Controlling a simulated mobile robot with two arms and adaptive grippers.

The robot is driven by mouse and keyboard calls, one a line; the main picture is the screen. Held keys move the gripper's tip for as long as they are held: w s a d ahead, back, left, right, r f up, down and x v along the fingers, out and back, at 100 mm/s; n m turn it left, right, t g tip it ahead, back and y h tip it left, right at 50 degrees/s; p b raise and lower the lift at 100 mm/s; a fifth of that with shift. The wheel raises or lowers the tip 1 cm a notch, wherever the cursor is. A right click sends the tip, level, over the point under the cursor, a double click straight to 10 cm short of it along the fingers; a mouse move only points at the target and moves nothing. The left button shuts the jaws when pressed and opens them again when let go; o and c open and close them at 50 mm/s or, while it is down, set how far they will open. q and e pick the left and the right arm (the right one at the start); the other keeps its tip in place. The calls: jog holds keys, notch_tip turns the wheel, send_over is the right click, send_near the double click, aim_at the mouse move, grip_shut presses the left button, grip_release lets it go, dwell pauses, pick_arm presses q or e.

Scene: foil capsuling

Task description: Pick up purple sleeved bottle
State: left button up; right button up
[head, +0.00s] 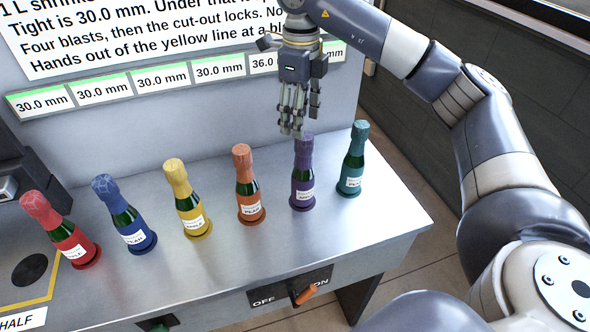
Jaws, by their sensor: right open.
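The purple sleeved bottle (302,189) stands upright on a purple ring on the metal bench, second from the right in the row. It has a purple neck sleeve, green glass and a white label. My right gripper (297,128) comes from above, fingers pointing down, at the top of the purple sleeve. Its fingers are open and overlap the bottle's top in the head view; I cannot tell whether they touch it. My left gripper is not in view.
A teal bottle (352,168) stands close on the right, an orange bottle (247,195) on the left. Yellow (187,205), blue (125,220) and red (63,235) bottles stand further left. A sign panel (140,40) rises behind. The bench front is clear, above an orange switch (305,294).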

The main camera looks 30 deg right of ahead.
aim_at(305, 135)
jog(key=shift+s+d+f+p, duration=0.1)
jog(key=shift+s+f+p, duration=0.2)
jog(key=shift+s+f, duration=0.65)
notch_tip(305, 135, down, 2)
jog(key=shift+f+p, duration=0.1)
jog(key=shift+p, duration=0.35)
notch_tip(305, 135, down, 2)
jog(key=shift+f+p, duration=0.1)
jog(key=shift+p, duration=0.75)
notch_tip(305, 135, down, 2)
jog(key=shift+s, duration=0.15)
jog(key=shift+f, duration=0.25)
grip_shut()
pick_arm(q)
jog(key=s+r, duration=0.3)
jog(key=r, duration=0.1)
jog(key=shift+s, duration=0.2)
pick_arm(e)
jog(key=shift+r, duration=0.1)
